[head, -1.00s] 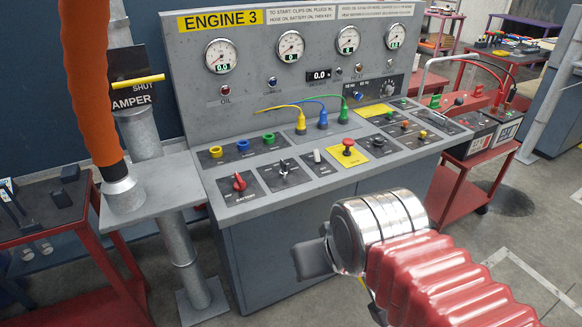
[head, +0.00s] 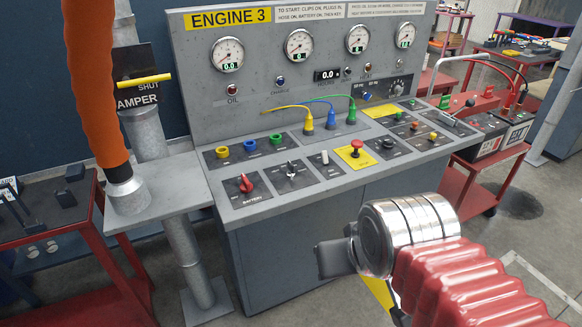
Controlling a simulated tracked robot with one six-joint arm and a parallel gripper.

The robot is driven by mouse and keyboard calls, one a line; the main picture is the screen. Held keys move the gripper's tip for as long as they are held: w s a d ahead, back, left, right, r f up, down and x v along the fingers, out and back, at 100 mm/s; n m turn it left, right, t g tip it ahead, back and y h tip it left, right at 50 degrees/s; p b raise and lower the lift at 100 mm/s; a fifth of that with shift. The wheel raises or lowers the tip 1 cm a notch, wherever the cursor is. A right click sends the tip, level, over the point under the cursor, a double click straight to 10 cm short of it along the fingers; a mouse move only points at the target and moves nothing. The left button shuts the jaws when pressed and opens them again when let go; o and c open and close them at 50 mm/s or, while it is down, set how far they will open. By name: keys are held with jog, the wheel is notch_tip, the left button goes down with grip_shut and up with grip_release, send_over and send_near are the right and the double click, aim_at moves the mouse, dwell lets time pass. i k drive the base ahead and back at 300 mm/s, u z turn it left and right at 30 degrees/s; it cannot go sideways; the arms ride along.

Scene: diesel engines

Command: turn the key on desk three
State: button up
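The desk marked ENGINE 3 (head: 230,18) stands ahead of me in the head view. On its sloping top is a small dark plate with a pale rotary handle (head: 291,170), which may be the key; its label is too small to read. Left of it is the red battery switch (head: 246,184). My gripper (head: 336,258) is low in front of the desk, apart from it and below the handle in the picture. Only a dark grey finger part shows beyond my silver wrist, so its opening is hidden. I see nothing held in it.
Yellow, blue (head: 331,120) and green plugs stand in the desk top with cables. A red push button (head: 357,146) sits right of the handle. An orange hose (head: 97,90) hangs at left to a grey bracket. A red cart (head: 470,175) with a battery stands right.

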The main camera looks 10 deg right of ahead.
aim_at(291, 173)
jog(key=u, duration=0.15)
jog(key=i, duration=1.25)
jog(key=u, duration=0.9)
